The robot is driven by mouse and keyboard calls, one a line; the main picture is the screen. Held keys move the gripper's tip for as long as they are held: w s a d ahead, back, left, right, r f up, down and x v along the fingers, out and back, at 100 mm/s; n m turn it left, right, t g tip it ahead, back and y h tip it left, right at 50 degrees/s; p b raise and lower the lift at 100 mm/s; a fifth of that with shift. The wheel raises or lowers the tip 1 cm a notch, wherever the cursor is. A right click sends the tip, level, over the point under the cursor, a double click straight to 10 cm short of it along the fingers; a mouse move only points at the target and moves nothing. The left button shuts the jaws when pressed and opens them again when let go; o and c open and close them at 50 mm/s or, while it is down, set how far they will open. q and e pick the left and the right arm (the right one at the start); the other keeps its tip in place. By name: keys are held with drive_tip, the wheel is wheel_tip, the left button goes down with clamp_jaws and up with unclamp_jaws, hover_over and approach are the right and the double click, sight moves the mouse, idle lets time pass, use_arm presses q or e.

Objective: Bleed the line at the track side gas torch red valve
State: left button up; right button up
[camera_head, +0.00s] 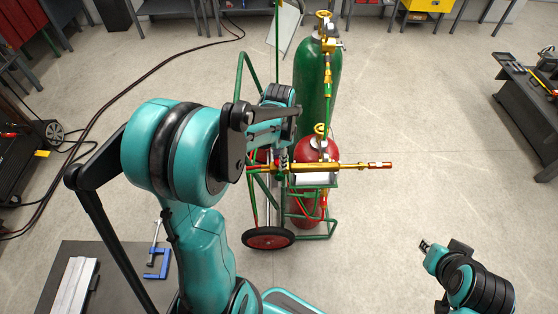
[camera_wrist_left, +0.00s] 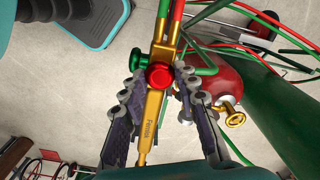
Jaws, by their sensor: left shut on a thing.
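The gas torch (camera_head: 348,167) is a brass tool lying level across the front of the cylinder cart in the head view. In the left wrist view its brass body (camera_wrist_left: 150,118) runs through the middle, with a green valve (camera_wrist_left: 124,64) and a red valve (camera_wrist_left: 160,75) on it. My left gripper (camera_wrist_left: 160,68) has one finger on each side of the red valve and is shut on it. In the head view the left gripper (camera_head: 282,158) is partly hidden by its own arm at the torch. My right gripper (camera_head: 426,244) is over bare floor, far from the torch.
The cart (camera_head: 331,228) carries a tall green cylinder (camera_head: 318,75) and a red cylinder (camera_head: 316,150) with brass valves, close behind the torch. Hoses run along the cart. A dark bench (camera_head: 525,100) stands at right. A table with a blue clamp (camera_head: 157,262) is at lower left.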

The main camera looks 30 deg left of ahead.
use_arm(q)
drive_tip(key=m, duration=0.5)
drive_tip(key=shift+b, duration=0.35)
drive_tip(key=shift+m, duration=1.6)
drive_tip(key=m, duration=0.3)
drive_tip(key=shift+b, duration=0.4)
drive_tip(key=o, duration=1.1)
drive_tip(key=shift+m, duration=0.4)
drive_tip(key=shift+o, duration=0.2)
